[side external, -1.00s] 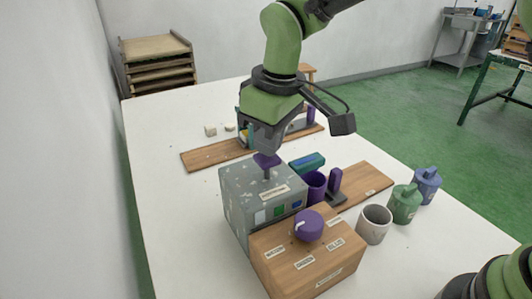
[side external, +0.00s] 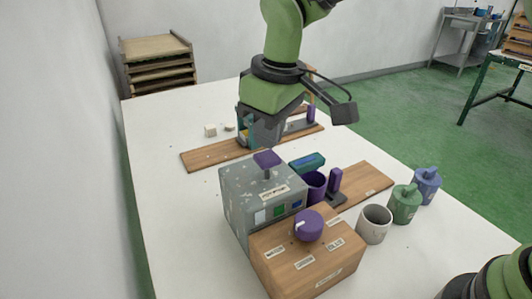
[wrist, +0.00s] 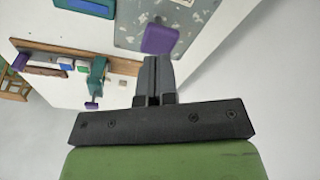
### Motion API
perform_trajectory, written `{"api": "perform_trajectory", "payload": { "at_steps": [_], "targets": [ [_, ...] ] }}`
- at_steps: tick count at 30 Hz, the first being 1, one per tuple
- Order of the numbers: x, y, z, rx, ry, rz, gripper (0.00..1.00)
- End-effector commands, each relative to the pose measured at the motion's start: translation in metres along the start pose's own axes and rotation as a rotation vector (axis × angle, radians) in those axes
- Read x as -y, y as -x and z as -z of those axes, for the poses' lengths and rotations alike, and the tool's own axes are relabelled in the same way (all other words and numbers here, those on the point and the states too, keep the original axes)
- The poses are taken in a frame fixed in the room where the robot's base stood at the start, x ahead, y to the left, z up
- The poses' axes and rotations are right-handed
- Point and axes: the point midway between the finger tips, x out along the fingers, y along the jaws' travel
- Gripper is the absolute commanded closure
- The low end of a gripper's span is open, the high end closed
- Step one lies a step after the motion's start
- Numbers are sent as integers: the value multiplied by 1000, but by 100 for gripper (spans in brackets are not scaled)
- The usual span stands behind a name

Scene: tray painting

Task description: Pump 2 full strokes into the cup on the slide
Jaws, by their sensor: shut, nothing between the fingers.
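The grey speckled pump box (side external: 245,205) stands mid-table with a purple square plunger head (side external: 267,158) raised on a short stem on its top. A purple cup (side external: 315,185) stands at the box's right side, by the wooden slide board (side external: 365,185) with its upright purple handle (side external: 335,180). My gripper (wrist: 152,82) is shut and empty. In the side view it is above and behind the plunger, apart from it. The wrist view shows the purple plunger head (wrist: 160,39) just beyond the fingertips. The cup's inside is hidden.
A wooden box with a purple knob (side external: 308,225) adjoins the pump box in front. A grey cup (side external: 374,223), a green jar (side external: 405,204) and a blue jar (side external: 427,185) stand at the right. Another wooden board (side external: 215,154) lies behind. The table's left side is clear.

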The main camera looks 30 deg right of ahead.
Motion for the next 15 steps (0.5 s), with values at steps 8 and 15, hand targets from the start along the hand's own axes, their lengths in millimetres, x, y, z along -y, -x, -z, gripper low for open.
{"api": "perform_trajectory", "payload": {
  "at_steps": [8,15],
  "targets": [
    [0,-6,-1,1,1,0,100],
    [0,-13,-2,1,0,0,100]
  ]
}}
